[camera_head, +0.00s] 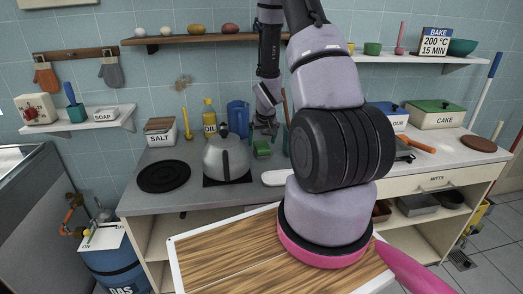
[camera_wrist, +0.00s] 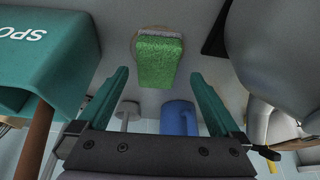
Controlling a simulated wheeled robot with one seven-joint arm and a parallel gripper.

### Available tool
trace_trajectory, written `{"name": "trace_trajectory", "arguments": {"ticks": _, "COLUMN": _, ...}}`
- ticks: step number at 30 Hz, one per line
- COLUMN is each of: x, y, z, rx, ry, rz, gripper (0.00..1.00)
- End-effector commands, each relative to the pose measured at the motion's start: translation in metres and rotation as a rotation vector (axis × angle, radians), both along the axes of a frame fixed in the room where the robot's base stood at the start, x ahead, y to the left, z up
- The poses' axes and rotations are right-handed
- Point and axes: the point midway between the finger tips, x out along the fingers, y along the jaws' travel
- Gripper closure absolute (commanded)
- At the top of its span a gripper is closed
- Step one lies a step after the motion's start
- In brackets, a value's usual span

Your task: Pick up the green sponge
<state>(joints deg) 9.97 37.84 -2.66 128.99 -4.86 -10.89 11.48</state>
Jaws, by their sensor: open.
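The green sponge (camera_head: 262,148) is on the grey counter, just right of the kettle. In the wrist view the sponge (camera_wrist: 158,60) shows its green face, with a pale strip along its upper edge. My gripper (camera_head: 264,128) is just above and behind the sponge in the head view. In the wrist view my gripper (camera_wrist: 160,76) has its two teal fingers apart, one on each side of the sponge in the picture. I cannot tell the remaining distance, and nothing is held.
A grey kettle (camera_head: 227,157) stands close on the left. A blue jug (camera_head: 237,117) stands behind; it also shows in the wrist view (camera_wrist: 178,118). A teal box lettered "SPO" (camera_wrist: 45,45) is close at the left of the wrist view. My arm hides part of the counter.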

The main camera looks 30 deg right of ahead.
Motion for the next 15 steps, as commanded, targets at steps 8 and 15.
{"name": "trace_trajectory", "arguments": {"ticks": 8, "x": 0.018, "y": -0.008, "z": -0.036, "rx": 0.000, "ry": 0.003, "rz": 0.001, "gripper": 0.00}}
{"name": "trace_trajectory", "arguments": {"ticks": 15, "x": 0.021, "y": -0.008, "z": -0.040, "rx": 0.000, "ry": 0.000, "rz": 0.000, "gripper": 0.00}}
